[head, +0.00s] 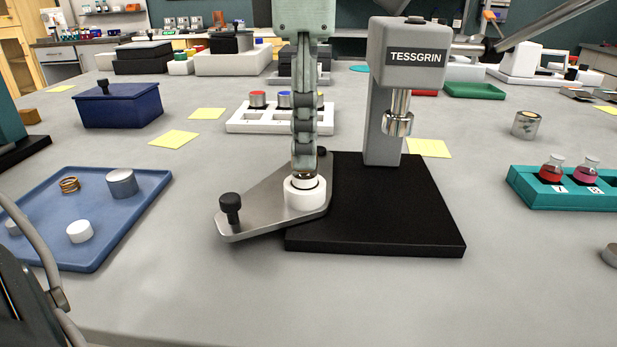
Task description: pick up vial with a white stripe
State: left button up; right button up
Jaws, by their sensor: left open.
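My left gripper (305,170) points straight down from the top of the head view and is seen edge-on. It is open, with its fingertips low over a white round holder (305,199) on a grey metal plate (262,218). I cannot make out a vial with a white stripe; anything between the fingertips is mostly hidden behind the near finger. A white rack (240,121) behind the gripper holds containers with red (258,97) and blue (284,97) lids, partly covered by the finger. My right gripper does not show.
A grey TESSGRIN press (384,110) stands on a black base (400,225) close right of the gripper. A blue tray (85,250) with small parts lies left. A teal rack (565,198) with red flasks stands right. The front table is clear.

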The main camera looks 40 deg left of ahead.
aim_at(305, 179)
pick_arm(q)
notch_tip(305, 179, down, 4)
jog(key=shift+a+r, duration=0.15)
jog(key=shift+r, duration=0.1)
jog(key=shift+c, duration=0.2)
grip_shut()
jog(key=shift+r, duration=0.1)
